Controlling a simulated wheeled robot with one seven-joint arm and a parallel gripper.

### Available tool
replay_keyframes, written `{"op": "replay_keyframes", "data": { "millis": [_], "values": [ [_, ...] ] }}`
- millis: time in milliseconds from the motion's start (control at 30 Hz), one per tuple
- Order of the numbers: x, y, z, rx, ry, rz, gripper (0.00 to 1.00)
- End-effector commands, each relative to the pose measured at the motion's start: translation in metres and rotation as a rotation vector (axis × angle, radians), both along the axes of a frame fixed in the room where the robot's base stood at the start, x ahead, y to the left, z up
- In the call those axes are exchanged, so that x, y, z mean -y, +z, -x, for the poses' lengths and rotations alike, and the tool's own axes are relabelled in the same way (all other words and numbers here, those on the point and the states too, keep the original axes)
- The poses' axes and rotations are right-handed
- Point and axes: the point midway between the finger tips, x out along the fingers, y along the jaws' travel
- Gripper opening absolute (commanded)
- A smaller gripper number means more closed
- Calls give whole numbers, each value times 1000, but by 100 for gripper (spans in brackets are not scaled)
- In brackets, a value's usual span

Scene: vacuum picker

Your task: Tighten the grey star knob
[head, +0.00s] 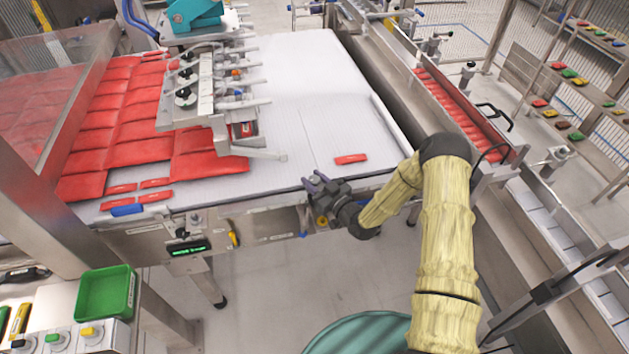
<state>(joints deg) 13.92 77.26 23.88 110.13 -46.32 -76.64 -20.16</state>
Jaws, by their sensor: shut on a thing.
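My arm reaches from the lower right to the front edge of the white conveyor (300,90). My gripper (317,183) is at the metal side rail near the conveyor's front right corner. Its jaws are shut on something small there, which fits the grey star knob. The knob itself is hidden by the fingers and wrist, so its shape and how tight it sits cannot be told.
A red packet (350,159) lies on the belt just right of my gripper. The picker head (205,90) stands over rows of red packets (105,140) at left. A green tray (105,293) is at lower left. A side channel (450,105) holds red packets.

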Motion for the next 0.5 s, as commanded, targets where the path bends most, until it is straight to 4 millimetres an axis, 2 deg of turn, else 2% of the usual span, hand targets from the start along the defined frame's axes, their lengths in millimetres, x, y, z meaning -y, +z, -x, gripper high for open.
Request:
{"op": "replay_keyframes", "data": {
  "millis": [500],
  "values": [
    [-2, -2, 1, 0, -393, 0, 11]
  ]
}}
